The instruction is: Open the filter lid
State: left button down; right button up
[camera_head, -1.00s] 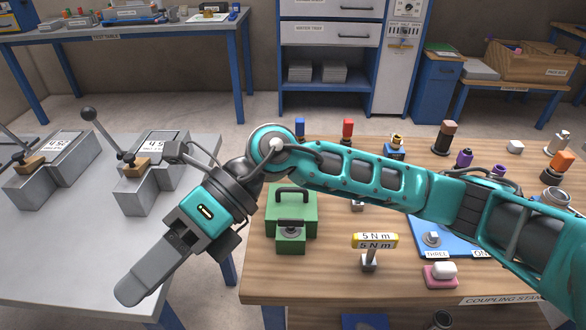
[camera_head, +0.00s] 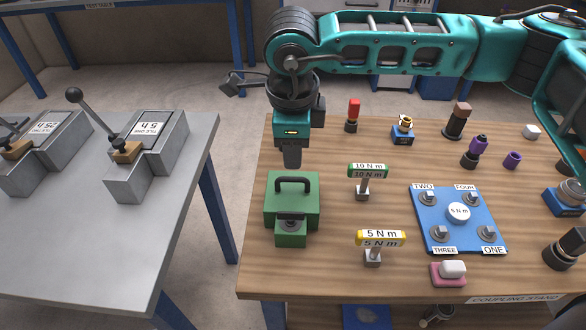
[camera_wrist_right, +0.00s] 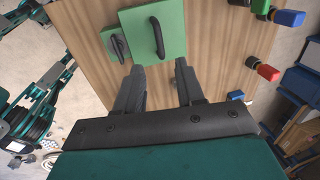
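The green filter box (camera_head: 306,209) stands at the left of the wooden table, its lid lying flat and closed with a black arched handle (camera_head: 295,183) on top. A smaller green block with a dark round fitting (camera_head: 291,226) sits at its front. My right gripper (camera_head: 292,162) points down just behind the box, apart from the handle. In the right wrist view its two fingers (camera_wrist_right: 160,66) are spread with nothing between them. The box (camera_wrist_right: 176,18) and handle (camera_wrist_right: 157,38) lie beyond the fingertips. My left gripper is not in view.
Torque tools marked 10 N m (camera_head: 367,171) and 5 N m (camera_head: 380,239) stand right of the box. A blue plate (camera_head: 431,211) with several fittings lies farther right. A red-topped part (camera_head: 353,112) stands at the back. The grey table (camera_head: 145,255) is across a gap at left.

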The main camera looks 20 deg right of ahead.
aim_at(293, 178)
jog(key=f, duration=0.2)
jog(key=w+f, duration=0.1)
jog(key=f, duration=0.5)
jog(key=shift+w+d, duration=0.25)
jog(key=shift+d, duration=0.05)
grip_shut()
